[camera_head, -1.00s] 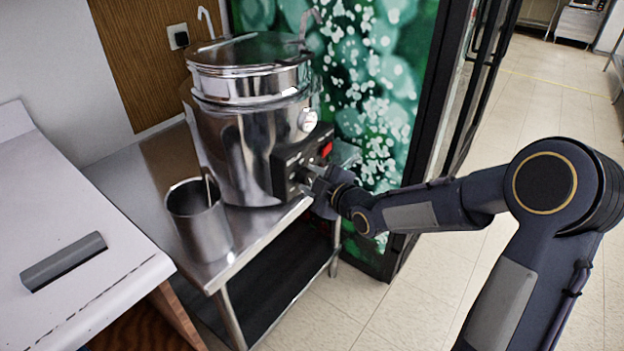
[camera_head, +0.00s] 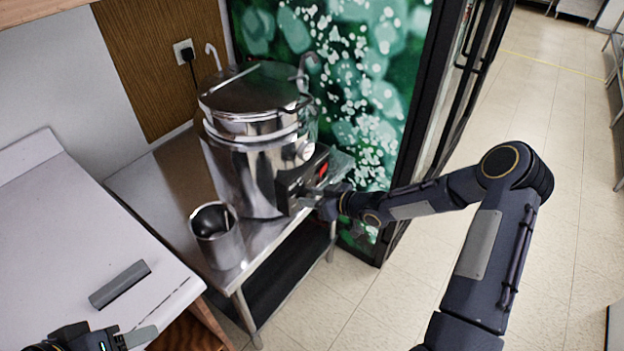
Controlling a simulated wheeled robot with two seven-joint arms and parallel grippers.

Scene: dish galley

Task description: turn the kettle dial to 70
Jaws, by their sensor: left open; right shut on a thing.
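The kettle (camera_head: 238,165) is a large shiny steel urn with a lid, standing on a steel table. A black control box (camera_head: 290,188) with a red lit part (camera_head: 323,170) is on its right front side. My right gripper (camera_head: 312,198) is at the front of this box, shut on what seems to be the dial. The jaws hide the dial, so its setting cannot be read. My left gripper (camera_head: 128,338) is open and empty at the bottom left edge, near the white counter, partly out of view.
A steel cup (camera_head: 217,240) stands on the steel table (camera_head: 160,180), left of the kettle. A green-patterned panel (camera_head: 350,80) stands behind the kettle. The floor at right is open.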

